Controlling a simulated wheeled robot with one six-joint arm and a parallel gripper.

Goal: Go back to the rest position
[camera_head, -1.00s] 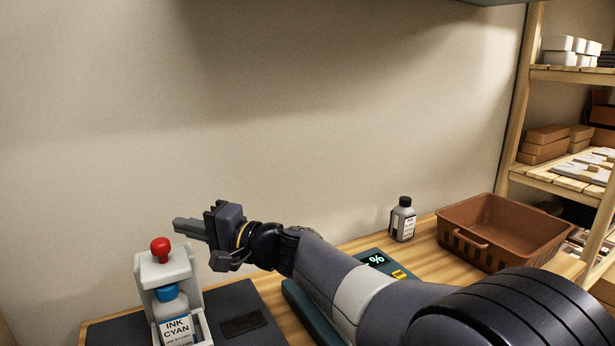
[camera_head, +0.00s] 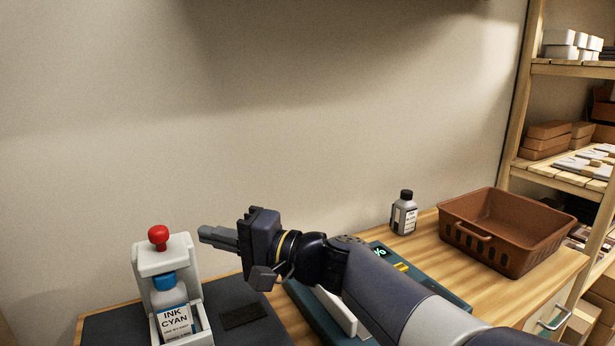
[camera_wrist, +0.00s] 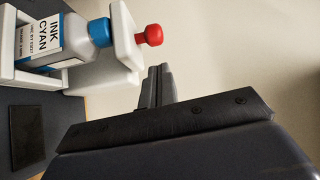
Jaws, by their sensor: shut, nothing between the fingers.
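My gripper (camera_head: 204,233) is shut and empty, held in the air above the table. Its fingers point left, just right of a white dispenser stand (camera_head: 184,255) with a red knob (camera_head: 159,236) on top. An ink bottle (camera_head: 174,318) labelled INK CYAN, with a blue cap (camera_head: 164,281), sits upright in the stand. In the wrist view the shut fingers (camera_wrist: 157,75) show apart from the stand, with the red knob (camera_wrist: 152,35) beyond them and the ink bottle (camera_wrist: 62,40) at upper left.
The stand rests on a dark mat (camera_head: 232,291). A teal device (camera_head: 300,306) lies partly behind my arm. A grey bottle (camera_head: 404,216) with a black cap and a brown basket (camera_head: 459,241) stand at the right. Wooden shelves (camera_head: 560,177) are beyond the basket.

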